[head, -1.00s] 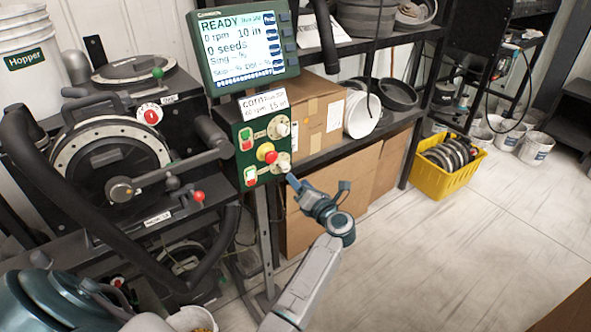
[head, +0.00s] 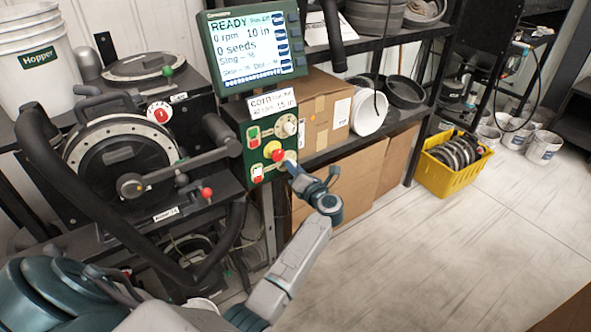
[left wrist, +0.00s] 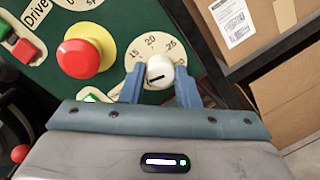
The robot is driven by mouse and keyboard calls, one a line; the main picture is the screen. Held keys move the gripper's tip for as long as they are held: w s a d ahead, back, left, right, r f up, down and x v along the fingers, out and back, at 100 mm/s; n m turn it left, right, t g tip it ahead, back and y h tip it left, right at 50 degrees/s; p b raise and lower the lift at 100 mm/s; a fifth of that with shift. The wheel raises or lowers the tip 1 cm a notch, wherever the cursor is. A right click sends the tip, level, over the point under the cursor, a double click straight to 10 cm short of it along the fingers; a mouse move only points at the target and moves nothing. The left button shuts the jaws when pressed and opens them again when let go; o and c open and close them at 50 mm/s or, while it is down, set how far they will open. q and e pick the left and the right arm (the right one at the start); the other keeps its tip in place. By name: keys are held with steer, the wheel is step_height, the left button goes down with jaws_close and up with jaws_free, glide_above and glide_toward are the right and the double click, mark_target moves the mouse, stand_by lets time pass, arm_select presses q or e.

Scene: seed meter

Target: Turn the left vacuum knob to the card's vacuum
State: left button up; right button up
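A white knob (left wrist: 160,69) with a dark pointer line sits on a cream dial marked 15, 20 and 25 in the left wrist view. The two blue fingers of my left gripper (left wrist: 161,86) flank it closely, one on each side, and appear to touch it. In the head view my left gripper (head: 290,163) is at the lower right of the green control panel (head: 264,169) and covers most of this knob. The card (head: 270,102) above the panel reads corn and 15 in. The display (head: 248,50) reads READY, 0 rpm, 10 in. My right gripper is not in view.
A red stop button on a yellow ring (left wrist: 84,53) is left of the knob. Another white knob (head: 288,127) is above it. The seed meter (head: 120,155) with its crank stands left of the panel. Cardboard boxes (head: 340,185) are to the right; open floor lies beyond.

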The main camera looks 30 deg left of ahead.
arm_select(q)
steer(key=shift+d+m+g+h+p, duration=0.1)
steer(key=shift+m+g+h+p, duration=0.2)
steer(key=shift+m+p, duration=4.2)
steer(key=shift+m, duration=0.3)
steer(key=o, duration=1)
steer(key=shift+w, duration=0.1)
steer(key=shift+c, duration=0.2)
steer(key=f+b+v, duration=0.1)
steer(key=b+v, duration=0.2)
steer(key=v, duration=0.7)
steer(key=shift+d+r, duration=0.35)
steer(key=shift+r, duration=0.15)
